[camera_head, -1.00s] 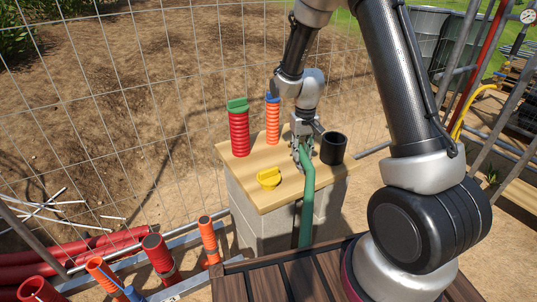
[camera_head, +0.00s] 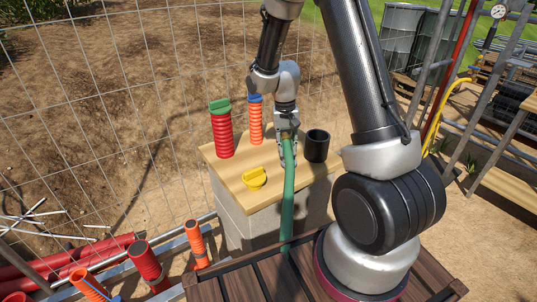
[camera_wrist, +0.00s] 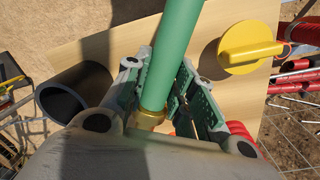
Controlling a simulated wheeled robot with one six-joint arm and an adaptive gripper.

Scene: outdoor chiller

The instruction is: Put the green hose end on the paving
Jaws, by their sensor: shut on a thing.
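The green hose (camera_head: 288,192) hangs from my gripper down past the front of the table. In the wrist view the green hose (camera_wrist: 173,50) runs between the two fingers, with a brass-coloured end fitting (camera_wrist: 150,117) close to the palm. My gripper (camera_head: 289,158) is shut on the hose near that end, above the wooden tabletop. It also shows in the wrist view (camera_wrist: 165,90). The sandy ground (camera_head: 468,240) shows at the right; I cannot tell which part is paving.
The table (camera_head: 240,195) holds a red ribbed tube (camera_head: 222,135) with a green cap, an orange ribbed tube (camera_head: 256,123) with a blue cap, a yellow cap (camera_head: 254,179) and a black cup (camera_head: 316,146). A wire fence (camera_head: 120,100) stands behind. Red pipes (camera_head: 70,255) lie at lower left.

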